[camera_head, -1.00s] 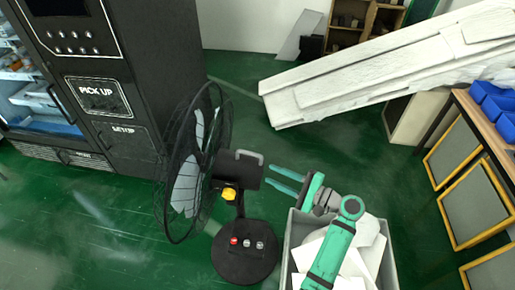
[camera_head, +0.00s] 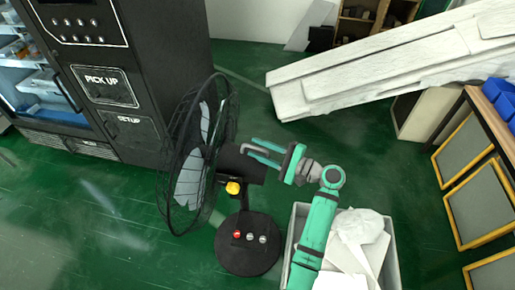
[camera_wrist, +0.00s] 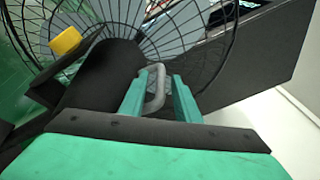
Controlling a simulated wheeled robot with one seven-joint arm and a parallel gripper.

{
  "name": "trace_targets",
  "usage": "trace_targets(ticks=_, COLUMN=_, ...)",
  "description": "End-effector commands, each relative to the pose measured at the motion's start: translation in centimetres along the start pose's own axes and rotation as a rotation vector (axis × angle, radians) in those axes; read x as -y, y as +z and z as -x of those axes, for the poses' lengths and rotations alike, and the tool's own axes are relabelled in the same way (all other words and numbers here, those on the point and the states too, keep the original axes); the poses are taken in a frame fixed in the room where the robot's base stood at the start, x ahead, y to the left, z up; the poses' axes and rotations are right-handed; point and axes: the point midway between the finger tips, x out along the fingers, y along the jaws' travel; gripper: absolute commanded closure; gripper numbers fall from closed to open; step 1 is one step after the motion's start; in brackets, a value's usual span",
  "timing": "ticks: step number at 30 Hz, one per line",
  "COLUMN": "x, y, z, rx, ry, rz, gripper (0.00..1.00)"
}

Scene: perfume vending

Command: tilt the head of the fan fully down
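The black fan stands on a round base (camera_head: 247,258) with a red and two grey buttons. Its wire cage (camera_head: 186,190) faces left and stands near upright. The dark motor housing (camera_head: 232,163) sits behind the cage, with a yellow knob (camera_head: 233,188) below it; the knob also shows in the wrist view (camera_wrist: 65,41). My green gripper (camera_head: 254,150) is at the back of the housing. In the wrist view a grey loop handle (camera_wrist: 155,88) on the housing lies between my two parted fingers (camera_wrist: 159,97). I cannot tell whether either finger touches it.
A grey bin (camera_head: 391,270) with white scraps stands right of the fan, under my arm. A black vending machine (camera_head: 165,60) is close behind the cage. A white slab (camera_head: 390,70) leans at the back right. Green floor (camera_head: 90,215) is open at left.

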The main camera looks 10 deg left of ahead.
Motion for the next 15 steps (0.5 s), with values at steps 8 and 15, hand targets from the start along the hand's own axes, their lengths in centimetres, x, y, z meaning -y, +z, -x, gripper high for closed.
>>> trace_targets(ticks=8, x=-0.08, y=0.11, z=-0.98, rx=0.003, ry=0.002, rz=0.0, gripper=0.71)
trace_targets(ticks=15, x=-0.05, y=0.08, z=-0.91, rx=0.002, ry=0.001, rz=0.0, gripper=0.97)
